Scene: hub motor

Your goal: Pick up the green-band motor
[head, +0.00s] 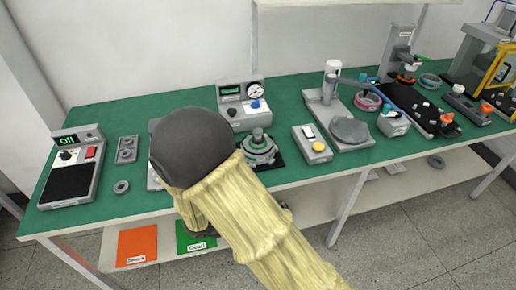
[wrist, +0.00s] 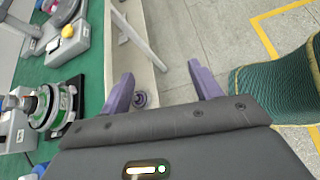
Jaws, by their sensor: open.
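The green-band motor (head: 259,148) stands on a black base on the green bench top, just right of my dark wrist in the head view. In the wrist view the motor (wrist: 50,106) is at the left, with a green band around its grey body and a shaft pointing left. My gripper (wrist: 160,69) has its two purple fingers spread wide with nothing between them. It is beyond the bench's front edge, to the right of the motor in the wrist view and apart from it. In the head view my arm hides the fingers.
A gauge box (head: 241,103) stands behind the motor, and a box with a yellow button (head: 313,145) to its right. A lower shelf (head: 315,205) holds orange (head: 137,244) and green (head: 192,238) labelled panels. A small grey round part (wrist: 139,99) lies below my fingers.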

